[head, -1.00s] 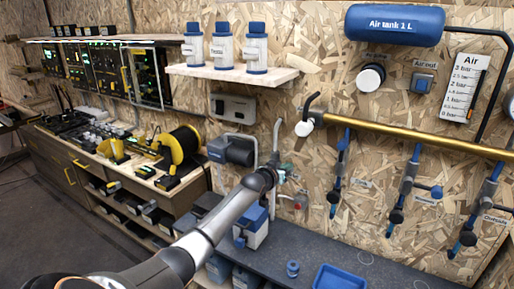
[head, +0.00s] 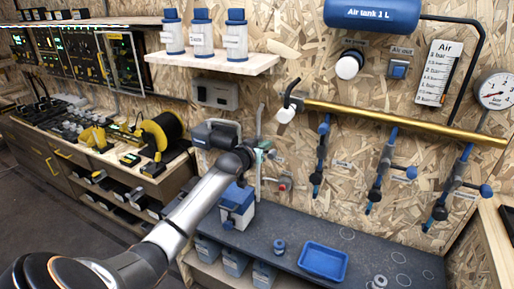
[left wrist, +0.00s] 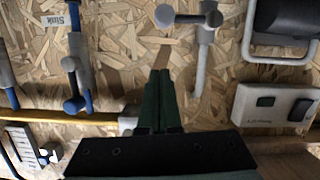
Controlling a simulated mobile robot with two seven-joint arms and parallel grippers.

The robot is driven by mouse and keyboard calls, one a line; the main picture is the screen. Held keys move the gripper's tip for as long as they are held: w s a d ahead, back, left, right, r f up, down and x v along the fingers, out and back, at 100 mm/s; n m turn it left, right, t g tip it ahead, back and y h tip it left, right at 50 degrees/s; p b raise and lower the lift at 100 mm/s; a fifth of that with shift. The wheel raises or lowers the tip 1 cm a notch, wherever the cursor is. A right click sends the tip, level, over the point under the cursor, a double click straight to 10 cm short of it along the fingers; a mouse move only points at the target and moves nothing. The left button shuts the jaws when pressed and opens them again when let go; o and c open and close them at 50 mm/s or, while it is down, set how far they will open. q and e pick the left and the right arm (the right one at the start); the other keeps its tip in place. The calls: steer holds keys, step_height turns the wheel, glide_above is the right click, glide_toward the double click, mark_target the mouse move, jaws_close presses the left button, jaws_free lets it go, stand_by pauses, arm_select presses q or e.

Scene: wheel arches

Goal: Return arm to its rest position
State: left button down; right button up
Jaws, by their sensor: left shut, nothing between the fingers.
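My left arm (head: 190,212) reaches in from the lower left of the head view toward the chipboard wall. My left gripper (head: 264,150) is small there and partly hidden behind its wrist, in front of a grey pipe with a tap. In the left wrist view the two dark green fingers (left wrist: 160,100) lie together with nothing between them. They point at the wall, beside a grey pipe (left wrist: 203,62) with a handle. I cannot tell whether they touch anything. My right gripper is not in view.
A brass pipe (head: 400,121) with blue taps crosses the wall on the right. The dark bench (head: 330,235) below carries a blue tray (head: 323,260) and a blue-and-white container (head: 237,205). A shelf (head: 212,62) with three bottles is above. A yellow cable reel (head: 165,137) stands left.

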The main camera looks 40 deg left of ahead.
arm_select(q)
steer(key=shift+v, duration=2.9)
steer(key=s+d+f+m+g+h, duration=0.2)
steer(key=s+d+f, duration=0.75)
steer(key=f, duration=0.35)
steer(key=s+d+f+m+g+h, duration=0.2)
steer(key=s+d+f+m, duration=0.1)
steer(key=s+d+f, duration=0.75)
steer(key=s+d+f+g+h, duration=0.1)
steer(key=s+d+f, duration=0.5)
steer(key=s+d, duration=0.3)
steer(key=shift+s+d+f+m+h, duration=0.2)
steer(key=shift+s+m+h, duration=0.1)
steer(key=shift+s, duration=0.55)
steer(key=shift+a, duration=0.1)
